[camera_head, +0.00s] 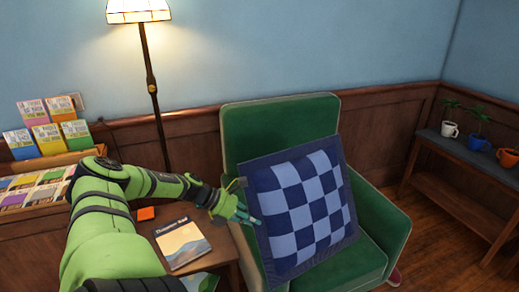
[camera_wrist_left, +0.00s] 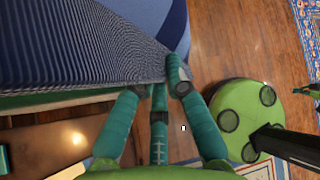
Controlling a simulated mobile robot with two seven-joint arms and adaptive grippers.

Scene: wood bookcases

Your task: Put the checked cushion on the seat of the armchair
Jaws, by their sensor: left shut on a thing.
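The checked cushion (camera_head: 302,205), in dark and light blue squares with a dark blue border, is tilted in front of the green armchair's backrest and over its seat. I cannot tell whether it touches the seat. The green armchair (camera_head: 270,120) shows its backrest, its right armrest and part of its seat (camera_head: 350,268); the cushion hides much of the rest. My left gripper (camera_head: 246,216) is shut on the cushion's left edge. In the left wrist view, the fingers (camera_wrist_left: 158,88) close on the cushion's edge (camera_wrist_left: 80,45). My right gripper is not seen in the head view.
A small wooden table (camera_head: 218,256) with a book (camera_head: 182,243) stands left of the armchair. A floor lamp (camera_head: 152,85) stands behind. A rack of booklets (camera_head: 48,160) is at left. A dark side table (camera_head: 455,150) with potted plants stands at right, with bare floor before it.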

